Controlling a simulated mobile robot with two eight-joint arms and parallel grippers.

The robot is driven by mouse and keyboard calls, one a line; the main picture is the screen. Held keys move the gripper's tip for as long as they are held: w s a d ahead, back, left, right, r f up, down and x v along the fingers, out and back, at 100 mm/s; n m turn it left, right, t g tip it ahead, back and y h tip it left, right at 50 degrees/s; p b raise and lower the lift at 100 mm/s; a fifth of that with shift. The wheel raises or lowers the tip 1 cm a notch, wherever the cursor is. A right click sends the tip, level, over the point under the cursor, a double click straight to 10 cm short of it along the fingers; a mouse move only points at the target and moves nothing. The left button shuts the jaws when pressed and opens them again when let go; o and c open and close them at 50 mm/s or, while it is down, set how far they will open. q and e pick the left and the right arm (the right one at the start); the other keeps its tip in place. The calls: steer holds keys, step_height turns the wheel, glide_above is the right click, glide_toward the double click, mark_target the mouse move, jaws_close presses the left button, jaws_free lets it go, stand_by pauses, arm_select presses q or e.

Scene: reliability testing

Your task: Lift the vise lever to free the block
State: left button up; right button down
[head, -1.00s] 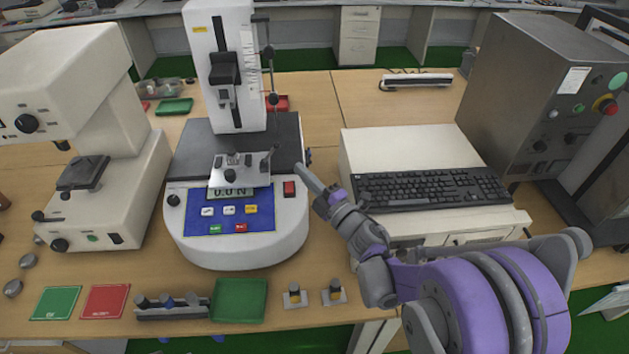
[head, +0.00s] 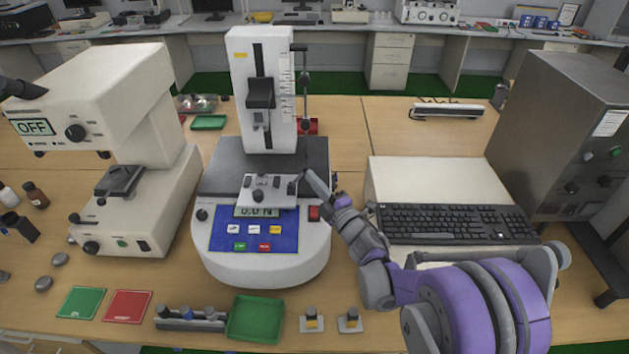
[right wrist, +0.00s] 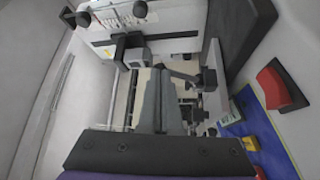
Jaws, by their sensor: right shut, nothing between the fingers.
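The vise (head: 259,196) is a small light metal fixture on the dark bed of the white force tester (head: 262,264). A dark lever (head: 293,187) stands at its right side. A dark lever part (right wrist: 180,78) also shows in the right wrist view, just beyond my fingers. I cannot make out the block clearly in the vise. My right gripper (head: 312,180) is shut and empty, with its tip close to the lever on the right of the vise. It also shows in the right wrist view (right wrist: 155,85). I cannot tell whether it touches the lever. My left gripper is out of view.
The tester's white column (head: 262,90) rises behind the vise. A red switch (head: 314,213) sits below my right gripper. A black keyboard (head: 455,223) lies to the right. A white microscope-like machine (head: 120,150) stands left. A green tray (head: 255,319) lies in front.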

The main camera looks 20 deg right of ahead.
steer(key=shift+a+r+n+g, duration=0.2)
steer(key=shift+r+n+g, duration=0.1)
steer(key=shift+n, duration=0.1)
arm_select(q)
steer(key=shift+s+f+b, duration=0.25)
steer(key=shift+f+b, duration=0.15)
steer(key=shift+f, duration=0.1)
arm_select(e)
steer(key=a+r+n+g, duration=0.1)
steer(key=n, duration=0.1)
steer(key=a+r+n+g, duration=0.1)
steer(key=shift+w+a+n+g+h, duration=0.3)
steer(key=shift+w+n+h, duration=0.05)
steer(key=shift+n+h, duration=0.05)
steer(key=shift+w+f, duration=0.1)
